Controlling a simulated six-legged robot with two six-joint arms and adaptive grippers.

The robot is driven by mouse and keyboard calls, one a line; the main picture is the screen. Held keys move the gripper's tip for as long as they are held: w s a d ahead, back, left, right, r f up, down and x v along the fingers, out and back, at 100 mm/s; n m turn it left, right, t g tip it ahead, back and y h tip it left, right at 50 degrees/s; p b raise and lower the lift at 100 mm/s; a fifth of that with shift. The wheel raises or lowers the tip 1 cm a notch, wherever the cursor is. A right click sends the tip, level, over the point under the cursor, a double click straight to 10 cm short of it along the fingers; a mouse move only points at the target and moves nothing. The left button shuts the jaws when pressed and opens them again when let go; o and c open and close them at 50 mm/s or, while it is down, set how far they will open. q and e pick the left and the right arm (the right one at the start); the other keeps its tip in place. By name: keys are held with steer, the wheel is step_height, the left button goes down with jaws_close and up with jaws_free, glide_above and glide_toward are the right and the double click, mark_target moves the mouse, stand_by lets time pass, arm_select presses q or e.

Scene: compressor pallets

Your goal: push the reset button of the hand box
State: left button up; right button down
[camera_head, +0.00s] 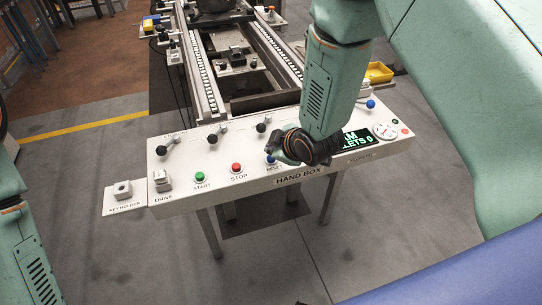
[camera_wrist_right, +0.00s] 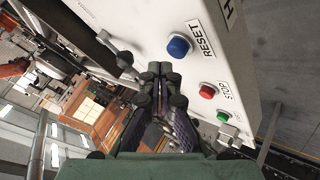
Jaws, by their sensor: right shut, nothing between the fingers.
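The hand box (camera_head: 330,172) is a white slanted panel on legs in the head view. Its blue reset button (camera_head: 270,159) sits right of the red stop button (camera_head: 236,168) and green start button (camera_head: 199,176). My right gripper (camera_head: 272,146) is over the panel close to the reset button, partly covered by my arm. In the right wrist view the blue reset button (camera_wrist_right: 179,46) stands clear above the shut fingertips (camera_wrist_right: 160,70), with a visible gap. The fingers hold nothing. My left arm shows at the left edge; its gripper is out of view.
Black levers (camera_head: 213,136) stand along the panel's upper part. A lit display (camera_head: 352,139) and a round dial (camera_head: 385,131) are on the right. The key holder (camera_head: 123,191) sticks out at the left. A roller conveyor (camera_head: 205,75) runs behind the box.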

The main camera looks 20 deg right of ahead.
steer(key=shift+f, duration=0.4)
steer(key=shift+f+b, duration=0.55)
steer(key=shift+b, duration=0.05)
stand_by(0.7)
steer(key=shift+r, duration=0.15)
steer(key=shift+r+p, duration=0.85)
steer(key=shift+r, duration=0.1)
step_height(320, 180, up, 5)
steer(key=p, duration=0.4)
stand_by(0.6)
